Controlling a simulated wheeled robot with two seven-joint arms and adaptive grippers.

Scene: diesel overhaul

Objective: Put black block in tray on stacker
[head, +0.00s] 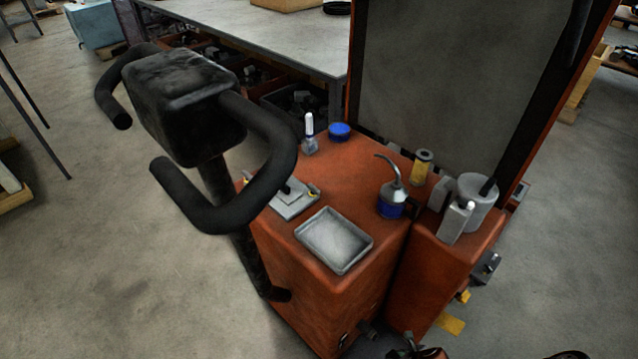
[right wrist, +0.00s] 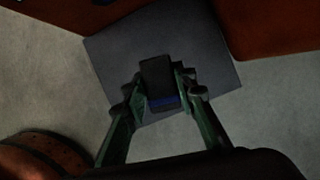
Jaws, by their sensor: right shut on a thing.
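A black block (right wrist: 157,72) with a blue band at its lower end is in the right wrist view. My right gripper (right wrist: 161,84) is shut on it, one finger on each side. A shallow grey metal tray (head: 334,240) lies on the orange top of the stacker (head: 290,250) in the head view. The tray looks empty. The black block cannot be made out in the head view. My left gripper is not in view.
Near the tray stand an oil can (head: 392,195), a blue lid (head: 339,131), a white-capped bottle (head: 309,135) and a yellow cylinder (head: 422,167). The black tiller handle (head: 190,105) rises left of the tray. A dark grey flat surface (right wrist: 112,62) lies beneath the held block.

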